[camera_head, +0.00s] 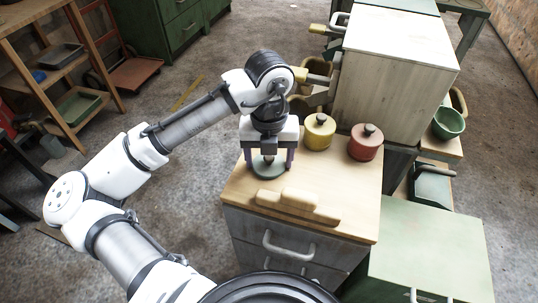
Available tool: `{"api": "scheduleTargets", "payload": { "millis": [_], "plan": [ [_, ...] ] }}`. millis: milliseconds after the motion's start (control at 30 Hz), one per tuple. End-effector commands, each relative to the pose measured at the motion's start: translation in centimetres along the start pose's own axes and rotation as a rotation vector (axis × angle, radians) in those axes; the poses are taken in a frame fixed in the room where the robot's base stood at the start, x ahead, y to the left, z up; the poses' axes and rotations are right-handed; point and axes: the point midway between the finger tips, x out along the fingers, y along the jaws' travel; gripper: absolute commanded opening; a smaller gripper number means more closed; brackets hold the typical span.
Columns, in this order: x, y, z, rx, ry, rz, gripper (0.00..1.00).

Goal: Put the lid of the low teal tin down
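A low, round teal piece (268,170) lies on the wooden top of the cabinet, near its left edge, with a dark knob at its middle. It looks like the lid of the low teal tin. I cannot tell whether it rests on the tin or directly on the wood. My gripper (269,162) points down over it. Its two fingers stand wide apart, one to each side of the teal piece, and the knob is between them with clear gaps. The gripper hides part of its far side.
A yellow lidded tin (319,133) and a red lidded tin (365,144) stand behind and to the right. A pale wooden block piece (297,206) lies in front. A large pale box (392,80) rises behind. The cabinet top (345,190) is bare at right.

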Motion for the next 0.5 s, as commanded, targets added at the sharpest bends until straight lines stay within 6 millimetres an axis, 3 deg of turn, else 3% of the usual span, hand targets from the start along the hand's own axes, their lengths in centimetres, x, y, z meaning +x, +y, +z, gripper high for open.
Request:
{"api": "scheduleTargets", "payload": {
  "millis": [133, 500],
  "plan": [
    [-0.04, 0.00, 0.00, 0.000, 0.000, 0.000, 0.87],
    [-0.84, -0.01, 0.01, 0.001, 0.000, 0.000, 0.87]
  ]
}}
